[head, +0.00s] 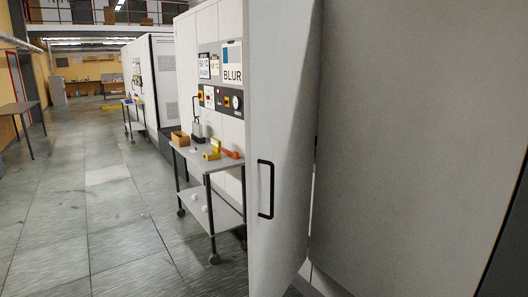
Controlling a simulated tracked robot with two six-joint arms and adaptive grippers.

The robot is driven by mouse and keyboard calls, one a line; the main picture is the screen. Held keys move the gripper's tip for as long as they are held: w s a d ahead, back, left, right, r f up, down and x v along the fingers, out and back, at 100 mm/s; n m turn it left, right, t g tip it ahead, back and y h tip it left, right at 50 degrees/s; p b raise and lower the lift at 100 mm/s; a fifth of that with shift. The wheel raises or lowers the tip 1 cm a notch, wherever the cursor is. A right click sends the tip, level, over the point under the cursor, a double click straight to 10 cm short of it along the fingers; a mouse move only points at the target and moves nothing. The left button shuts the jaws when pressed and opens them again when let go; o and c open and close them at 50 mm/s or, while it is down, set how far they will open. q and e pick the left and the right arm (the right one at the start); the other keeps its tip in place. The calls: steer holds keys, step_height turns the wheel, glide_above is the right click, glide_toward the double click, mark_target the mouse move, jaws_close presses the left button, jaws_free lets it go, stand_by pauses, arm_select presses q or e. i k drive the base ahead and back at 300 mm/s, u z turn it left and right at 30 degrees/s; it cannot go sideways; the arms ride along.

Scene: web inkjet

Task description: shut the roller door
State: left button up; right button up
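A tall pale grey door panel (285,120) stands close in front of me, just right of the middle of the head view. It has a black vertical bar handle (265,188). The panel sticks out at an angle from the machine front, so it looks swung open. A narrow gap shows low between it and a large plain grey panel (420,120) on the right. I cannot tell whether this is the roller door, and no label on it shows. Neither of my grippers is in view.
A wheeled cart (208,155) with small boxes and tools stands left of the door, beside a machine control panel (222,98). Another cabinet (150,85) stands farther back. A table (18,108) is at far left. The tiled floor (90,220) on the left is clear.

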mark_target(282, 38)
steer(key=u, duration=0.15)
steer(key=i, duration=1.3)
steer(key=u, duration=0.1)
steer(key=k, duration=1)
steer(key=z, duration=0.4)
steer(key=i, duration=1)
steer(key=u, duration=0.05)
